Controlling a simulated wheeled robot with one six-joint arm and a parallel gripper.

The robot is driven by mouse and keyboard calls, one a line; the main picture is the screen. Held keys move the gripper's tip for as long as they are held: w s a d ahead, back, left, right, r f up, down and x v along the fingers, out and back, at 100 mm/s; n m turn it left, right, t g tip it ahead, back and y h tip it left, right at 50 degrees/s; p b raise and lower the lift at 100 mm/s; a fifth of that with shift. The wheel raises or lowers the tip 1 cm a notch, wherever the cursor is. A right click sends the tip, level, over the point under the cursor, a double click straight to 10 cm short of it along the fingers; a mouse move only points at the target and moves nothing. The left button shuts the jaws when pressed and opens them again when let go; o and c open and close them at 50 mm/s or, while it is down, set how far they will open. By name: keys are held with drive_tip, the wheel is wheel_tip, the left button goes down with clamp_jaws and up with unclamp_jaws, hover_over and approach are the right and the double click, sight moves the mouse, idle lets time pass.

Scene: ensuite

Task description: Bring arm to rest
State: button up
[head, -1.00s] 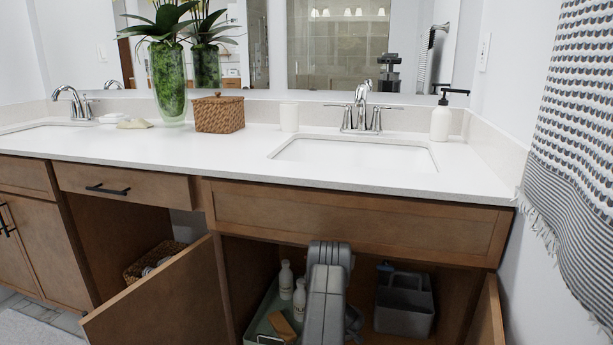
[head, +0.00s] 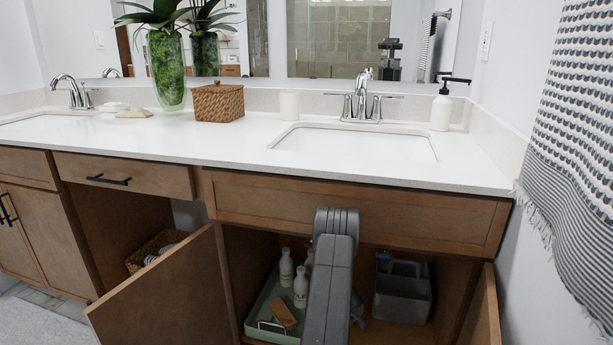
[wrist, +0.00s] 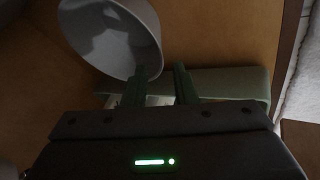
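My arm (head: 333,275) reaches into the open cabinet under the right sink in the head view. My gripper is hidden there, behind the arm and the cabinet. In the wrist view my gripper (wrist: 160,78) shows two dark fingers spread apart. Nothing is clearly held between them. A green tray (wrist: 228,85) lies behind the fingertips, and a grey rounded object (wrist: 120,40) is close by at the upper left. I cannot tell whether the fingers touch either one.
The cabinet holds a green tray (head: 258,310) with white bottles (head: 300,287) and a grey caddy (head: 403,295). Open doors stand at the left (head: 165,295) and right (head: 485,310). The counter edge (head: 350,184) is above; a towel (head: 575,150) hangs at right.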

drive_tip(key=b+x, duration=0.1)
drive_tip(key=x, duration=0.7)
drive_tip(key=shift+a+f+b, duration=0.1)
drive_tip(key=shift+f+b, duration=0.15)
drive_tip(key=shift+b, duration=0.1)
drive_tip(key=r+p, duration=0.1)
drive_tip(key=r, duration=0.2)
drive_tip(key=r+p, duration=0.2)
drive_tip(key=r, duration=0.2)
drive_tip(key=r+p, duration=0.2)
drive_tip(key=r, duration=0.2)
drive_tip(key=shift+s+a, duration=0.2)
drive_tip(key=shift+s, duration=0.1)
drive_tip(key=s+a+f+m+h+p, duration=0.2)
drive_tip(key=s+f+m+p, duration=0.15)
drive_tip(key=s+p, duration=0.5)
drive_tip(key=shift+m, duration=0.35)
drive_tip(key=d+b, duration=0.4)
drive_tip(key=b, duration=0.3)
drive_tip(key=shift+w+d, duration=0.1)
drive_tip(key=shift+d, duration=0.05)
drive_tip(key=shift+r, duration=0.1)
